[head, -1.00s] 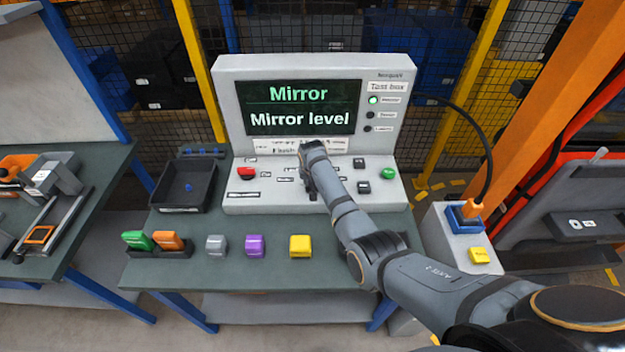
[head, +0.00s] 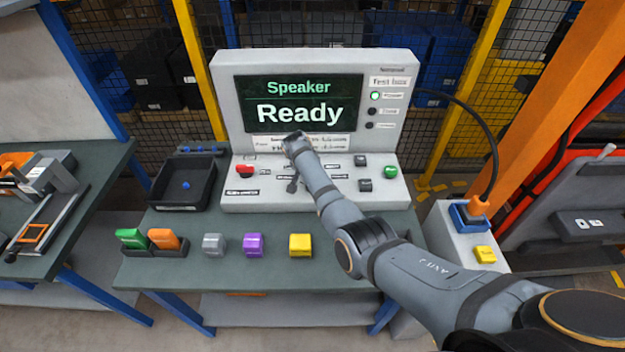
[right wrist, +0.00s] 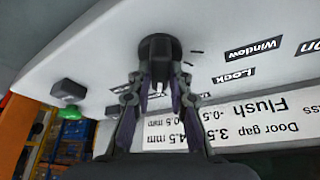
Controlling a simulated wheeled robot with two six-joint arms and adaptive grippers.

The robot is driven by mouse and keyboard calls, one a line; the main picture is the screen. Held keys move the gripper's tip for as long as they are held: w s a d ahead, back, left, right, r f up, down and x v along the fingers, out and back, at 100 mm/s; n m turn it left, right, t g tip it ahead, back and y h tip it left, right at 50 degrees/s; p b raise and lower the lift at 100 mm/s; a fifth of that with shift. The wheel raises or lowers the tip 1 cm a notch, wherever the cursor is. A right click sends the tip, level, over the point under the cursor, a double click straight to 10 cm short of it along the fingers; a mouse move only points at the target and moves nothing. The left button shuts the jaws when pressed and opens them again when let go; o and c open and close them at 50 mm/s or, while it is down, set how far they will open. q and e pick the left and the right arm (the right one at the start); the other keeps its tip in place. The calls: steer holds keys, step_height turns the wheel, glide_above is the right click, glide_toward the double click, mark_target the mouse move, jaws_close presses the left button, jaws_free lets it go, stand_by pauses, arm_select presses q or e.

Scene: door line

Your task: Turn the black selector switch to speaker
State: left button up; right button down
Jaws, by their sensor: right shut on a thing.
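The test box (head: 226,110) stands at the back of the bench, and its screen (head: 298,103) reads "Speaker" and "Ready". The black selector switch (right wrist: 160,48) is a round knob on the light panel in the right wrist view. My right gripper (right wrist: 161,82) is shut on this knob, a finger on each side. My left gripper is out of view.
A red button (head: 244,171) and a green button (head: 390,171) flank the panel. A black tray (head: 160,200) sits left. Green, orange, grey, purple and yellow blocks stand along the front of the bench (head: 230,275). A cable runs to a side box (head: 462,245).

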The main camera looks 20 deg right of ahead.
stand_by(0.3)
steer(key=c, duration=1.2)
jaws_free()
steer(key=shift+r, duration=0.1)
steer(key=v, duration=1.1)
steer(key=shift+r, duration=0.4)
steer(key=shift+s+f, duration=0.15)
